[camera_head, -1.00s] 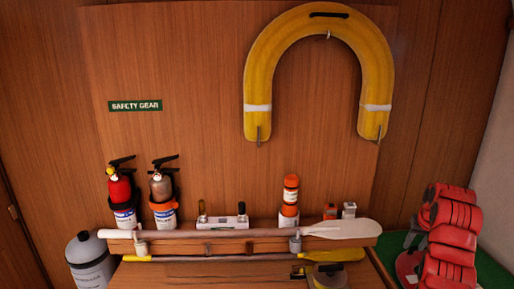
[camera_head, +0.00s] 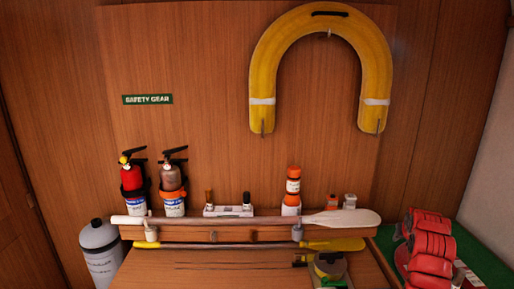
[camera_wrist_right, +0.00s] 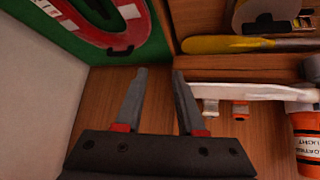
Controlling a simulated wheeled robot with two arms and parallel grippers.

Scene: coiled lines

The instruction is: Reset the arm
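My right gripper (camera_wrist_right: 160,75) shows in the right wrist view. Its two grey fingers stand apart with nothing between them, so it is open and empty. The wooden wall shows behind the fingers, and they appear clear of the things around them. I cannot make out either gripper in the head view. My left gripper is not in view.
A yellow horseshoe buoy (camera_head: 268,65) hangs above. A grey cylinder (camera_head: 101,250) stands left. Red bundles (camera_head: 432,245) lie on a green surface (camera_head: 480,262) at right.

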